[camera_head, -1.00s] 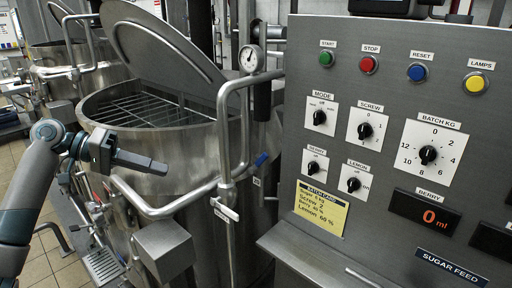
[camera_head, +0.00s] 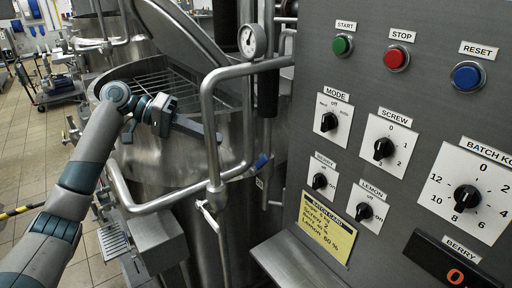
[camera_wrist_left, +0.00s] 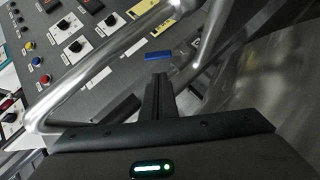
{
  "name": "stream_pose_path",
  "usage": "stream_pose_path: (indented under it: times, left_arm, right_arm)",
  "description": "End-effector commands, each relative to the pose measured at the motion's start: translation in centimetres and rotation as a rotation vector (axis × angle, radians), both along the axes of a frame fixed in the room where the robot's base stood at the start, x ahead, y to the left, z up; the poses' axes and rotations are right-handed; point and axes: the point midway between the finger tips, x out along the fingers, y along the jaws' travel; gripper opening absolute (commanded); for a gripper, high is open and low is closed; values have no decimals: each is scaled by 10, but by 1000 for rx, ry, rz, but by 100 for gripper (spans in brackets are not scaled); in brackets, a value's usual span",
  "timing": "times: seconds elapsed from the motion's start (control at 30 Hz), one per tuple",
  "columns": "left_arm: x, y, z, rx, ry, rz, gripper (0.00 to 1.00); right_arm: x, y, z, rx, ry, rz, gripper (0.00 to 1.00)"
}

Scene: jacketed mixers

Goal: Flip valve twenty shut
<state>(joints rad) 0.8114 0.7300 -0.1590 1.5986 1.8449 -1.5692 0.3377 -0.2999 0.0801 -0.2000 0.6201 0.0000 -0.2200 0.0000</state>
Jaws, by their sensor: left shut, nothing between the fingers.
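A valve with a blue lever (camera_head: 262,161) sits on the pipework right of the near kettle, with a small white tag (camera_head: 259,183) below it. A second valve with a pale lever (camera_head: 211,216) is on the vertical pipe in front. Tag numbers are too small to read, so I cannot tell which is valve twenty. My left gripper (camera_head: 218,137) is shut and empty, its fingers pointing right, near the bent pipe. In the left wrist view the shut fingers (camera_wrist_left: 159,76) point towards the blue lever (camera_wrist_left: 158,57), apart from it in the picture. My right gripper is out of view.
The steel kettle (camera_head: 180,165) with its raised lid (camera_head: 185,35) stands behind my left arm. Bent pipes (camera_head: 150,207) run in front of it, with a gauge (camera_head: 252,40) above. The control panel (camera_head: 300,215) with knobs and buttons fills the right side.

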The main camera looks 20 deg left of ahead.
Motion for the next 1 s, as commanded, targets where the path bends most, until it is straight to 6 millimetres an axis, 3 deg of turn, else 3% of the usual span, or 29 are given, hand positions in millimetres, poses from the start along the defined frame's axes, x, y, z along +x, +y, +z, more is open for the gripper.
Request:
stream_pose_path:
  times: [0.47,1.0]
  left_arm:
    - [1,-5,-1,-1,1,-1,0]
    - [15,-67,-28,-2,3,-2,0]
  right_arm:
    - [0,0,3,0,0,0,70]
    - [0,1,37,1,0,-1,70]
